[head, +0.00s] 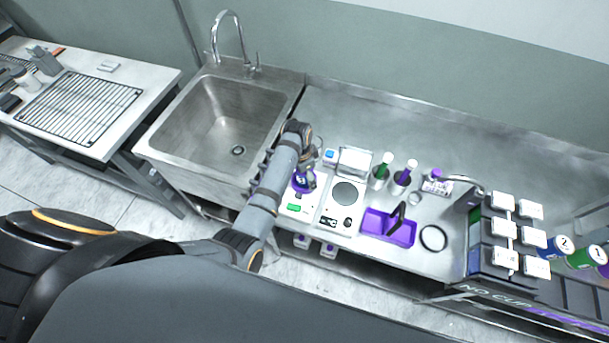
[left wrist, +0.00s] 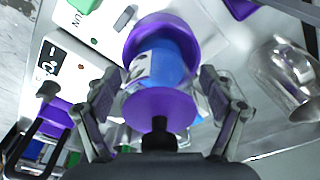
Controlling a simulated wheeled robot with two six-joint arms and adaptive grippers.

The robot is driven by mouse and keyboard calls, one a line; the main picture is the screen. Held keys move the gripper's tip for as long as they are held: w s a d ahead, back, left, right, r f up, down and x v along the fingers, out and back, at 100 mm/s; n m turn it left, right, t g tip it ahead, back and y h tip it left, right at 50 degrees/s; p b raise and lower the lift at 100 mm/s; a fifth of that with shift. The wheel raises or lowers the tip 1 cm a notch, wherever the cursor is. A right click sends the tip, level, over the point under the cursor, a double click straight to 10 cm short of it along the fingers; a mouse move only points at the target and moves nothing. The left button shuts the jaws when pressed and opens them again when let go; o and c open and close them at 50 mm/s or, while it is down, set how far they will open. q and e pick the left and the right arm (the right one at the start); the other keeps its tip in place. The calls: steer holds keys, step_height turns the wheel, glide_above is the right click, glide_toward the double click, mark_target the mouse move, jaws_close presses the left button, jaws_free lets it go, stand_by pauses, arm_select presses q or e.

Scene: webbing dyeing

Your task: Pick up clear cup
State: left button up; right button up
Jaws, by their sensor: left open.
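My left gripper (left wrist: 160,90) is open. Its fingers are on either side of a blue, labelled container with purple round parts (left wrist: 165,65), apart from the clear cup. I cannot tell whether the fingers touch the container. In the head view my left gripper (head: 305,170) is over the counter near the scales, and its arm hides part of them. My right gripper is not in view.
A white scale (head: 345,195) stands right of my left gripper. Further right are a purple tray (head: 377,228) with a black tool, bottles (head: 405,175), and a black ring (head: 433,238). A steel sink (head: 215,120) is at the left. The counter's back strip (head: 400,125) is clear.

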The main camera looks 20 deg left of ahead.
arm_select(q)
steer(key=c, duration=1.2)
steer(key=shift+c, duration=1)
steer(key=shift+r, duration=0.1)
